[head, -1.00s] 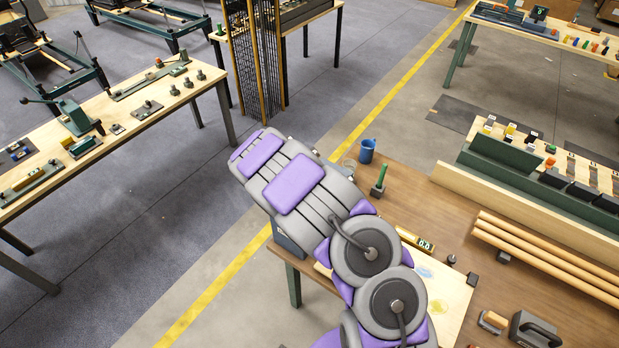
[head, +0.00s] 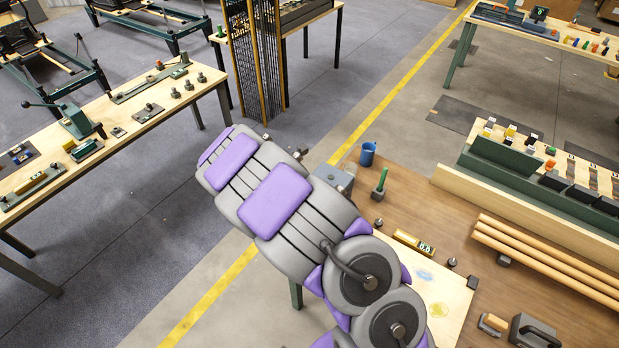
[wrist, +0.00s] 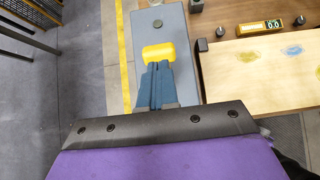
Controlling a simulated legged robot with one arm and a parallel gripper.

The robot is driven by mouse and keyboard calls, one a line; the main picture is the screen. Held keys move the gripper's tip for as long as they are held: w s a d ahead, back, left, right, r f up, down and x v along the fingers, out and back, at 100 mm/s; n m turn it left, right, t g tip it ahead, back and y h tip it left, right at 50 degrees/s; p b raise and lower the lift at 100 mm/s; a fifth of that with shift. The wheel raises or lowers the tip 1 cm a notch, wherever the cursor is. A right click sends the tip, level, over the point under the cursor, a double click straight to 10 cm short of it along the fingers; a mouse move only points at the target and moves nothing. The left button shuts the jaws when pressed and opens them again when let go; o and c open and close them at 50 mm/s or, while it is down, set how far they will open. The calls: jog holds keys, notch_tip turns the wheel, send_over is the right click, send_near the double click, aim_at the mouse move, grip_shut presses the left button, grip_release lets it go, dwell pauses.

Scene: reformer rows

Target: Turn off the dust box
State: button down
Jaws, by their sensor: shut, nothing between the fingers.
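The dust box, which I take to be the grey-blue box, shows in the wrist view (wrist: 184,62) at the table's left edge. A bright yellow part (wrist: 158,51), seemingly its switch, is on its top face. A small dark knob sits farther up the box. My gripper (wrist: 157,66) is shut and empty, its blue fingertips at the near edge of the yellow part in the picture. I cannot tell whether they touch it. In the head view a corner of the box (head: 337,176) shows behind my arm, which hides the rest and my gripper.
A wooden board (head: 448,296) with blue and yellow smudges lies on the brown table. Beside it are a yellow gauge with a digital readout (head: 414,242), a green-handled tool (head: 380,182) and a blue cup (head: 367,153). Open floor (head: 140,235) lies left of my arm.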

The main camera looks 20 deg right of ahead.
jog(key=r, duration=0.1)
jog(key=s+a+r, duration=0.1)
jog(key=r, duration=0.2)
jog(key=shift+s+a+r, duration=0.1)
jog(key=shift+s+a, duration=0.1)
jog(key=shift+s, duration=0.1)
jog(key=shift+a, duration=0.1)
jog(key=s+d+r+m+g+b, duration=0.15)
jog(key=s+d+m+b, duration=0.25)
jog(key=s+m+b, duration=0.4)
jog(key=s+d+r+m+g+b, duration=0.1)
jog(key=s+d+m+g+b, duration=0.4)
jog(key=s, duration=0.6)
jog(key=s+a+f+m+y+b, duration=0.3)
jog(key=s+a+m, duration=0.3)
jog(key=s, duration=0.6)
jog(key=s+a+f+m+y+b, duration=0.4)
jog(key=s+a+f+m+b, duration=0.2)
jog(key=s, duration=0.5)
jog(key=shift+s+a+g, duration=0.35)
jog(key=shift+a, duration=0.4)
